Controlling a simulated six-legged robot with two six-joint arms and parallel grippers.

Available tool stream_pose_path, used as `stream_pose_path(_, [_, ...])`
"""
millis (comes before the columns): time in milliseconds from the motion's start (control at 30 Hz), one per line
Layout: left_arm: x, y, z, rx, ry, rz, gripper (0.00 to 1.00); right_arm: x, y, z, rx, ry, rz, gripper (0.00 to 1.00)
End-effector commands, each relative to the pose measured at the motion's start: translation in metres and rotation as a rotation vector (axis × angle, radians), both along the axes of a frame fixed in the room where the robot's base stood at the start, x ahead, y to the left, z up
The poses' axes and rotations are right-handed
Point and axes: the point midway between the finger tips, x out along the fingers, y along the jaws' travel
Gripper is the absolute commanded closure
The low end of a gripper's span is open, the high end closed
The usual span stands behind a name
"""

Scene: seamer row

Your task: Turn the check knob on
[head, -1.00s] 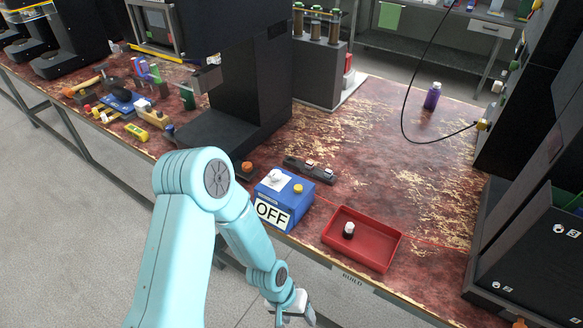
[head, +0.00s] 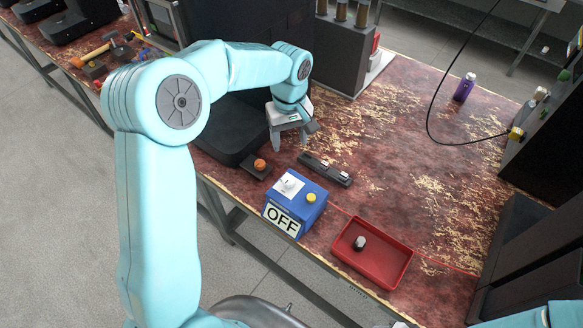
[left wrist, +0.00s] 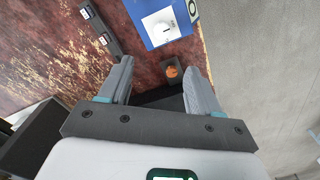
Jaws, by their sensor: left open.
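The check knob (head: 290,184) is a white round dial on top of a blue box (head: 309,212), whose front plate reads OFF. A yellow button (head: 311,198) sits beside the knob. In the left wrist view the white knob (left wrist: 160,26) shows a dark pointer line, on the blue box (left wrist: 145,8) at the top. My left gripper (head: 290,143) is open and empty, above the table behind the box and apart from it. Its two fingers (left wrist: 160,80) point toward an orange button in the left wrist view. My right gripper is not seen; only a bit of arm shows at the lower right.
An orange button (head: 260,165) on a dark base stands left of the box. A dark switch bar (head: 325,170) lies behind it. A red tray (head: 385,262) with a small dark-and-white item stands at right. A black machine rises behind. A purple bottle (head: 464,87) stands farther back.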

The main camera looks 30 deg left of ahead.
Motion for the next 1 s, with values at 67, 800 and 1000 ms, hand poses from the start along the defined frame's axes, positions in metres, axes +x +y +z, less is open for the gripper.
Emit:
stream_pose_path(67, [-0.003,0.001,-0.007,0.002,0.006,0.004,0.37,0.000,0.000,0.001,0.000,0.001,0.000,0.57])
stream_pose_path(800, [-0.005,0.005,-0.153,0.000,0.004,0.002,0.37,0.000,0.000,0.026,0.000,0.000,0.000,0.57])
stream_pose_path(1000, [-0.004,0.005,-0.161,0.000,0.002,0.002,0.37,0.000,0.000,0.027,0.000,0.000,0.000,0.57])
